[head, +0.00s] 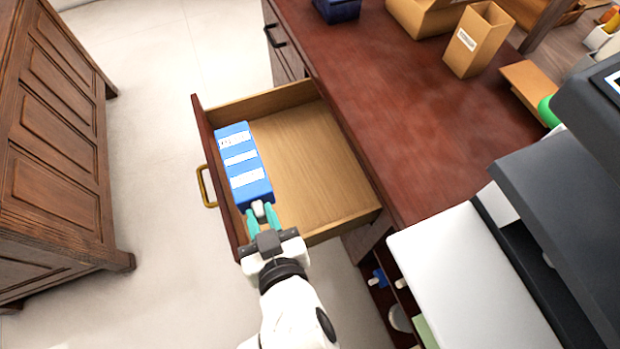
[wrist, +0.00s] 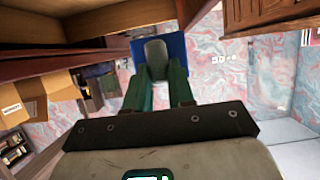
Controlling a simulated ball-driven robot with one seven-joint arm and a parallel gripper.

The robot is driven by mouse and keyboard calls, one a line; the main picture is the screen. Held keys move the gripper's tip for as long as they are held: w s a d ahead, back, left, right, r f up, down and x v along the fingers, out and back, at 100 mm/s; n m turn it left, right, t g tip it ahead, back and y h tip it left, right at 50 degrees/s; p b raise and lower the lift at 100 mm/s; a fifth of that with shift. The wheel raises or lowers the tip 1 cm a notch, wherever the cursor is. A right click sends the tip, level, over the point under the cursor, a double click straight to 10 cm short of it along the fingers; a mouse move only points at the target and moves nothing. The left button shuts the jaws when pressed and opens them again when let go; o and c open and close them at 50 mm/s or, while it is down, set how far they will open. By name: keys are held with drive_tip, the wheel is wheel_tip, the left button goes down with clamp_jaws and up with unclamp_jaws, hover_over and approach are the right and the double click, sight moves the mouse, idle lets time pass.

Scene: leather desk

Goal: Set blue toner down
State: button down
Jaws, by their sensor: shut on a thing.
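The blue toner (head: 243,165) is a long blue box with white labels. In the head view it is in or just above the open wooden drawer (head: 315,170), along the drawer's front side; I cannot tell if it touches the drawer floor. My gripper (head: 264,212) has green fingers and is shut on the near end of the toner, at a small pale tab. In the wrist view the blue toner (wrist: 178,50) shows beyond my gripper (wrist: 157,75), with a grey tab between the fingers. The toner's underside is hidden.
The dark red desk (head: 370,100) stands right of the drawer, with a cardboard holder (head: 476,40), another blue box (head: 337,10) and a printer (head: 480,270) on it. A wooden cabinet (head: 55,150) is at left. The drawer's right part is empty.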

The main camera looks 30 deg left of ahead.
drive_tip(key=w+f+b, duration=0.1)
drive_tip(key=w+f, duration=1)
drive_tip(key=shift+w+d+f+b, duration=0.15)
drive_tip(key=shift+d+f+b, duration=0.2)
drive_tip(key=shift+d, duration=0.1)
drive_tip(key=shift+f, duration=0.15)
drive_tip(key=shift+f, duration=0.35)
drive_tip(key=shift+f+b, duration=0.1)
drive_tip(key=shift+b, duration=0.25)
drive_tip(key=c, duration=1)
unclamp_jaws()
drive_tip(key=shift+o, duration=0.2)
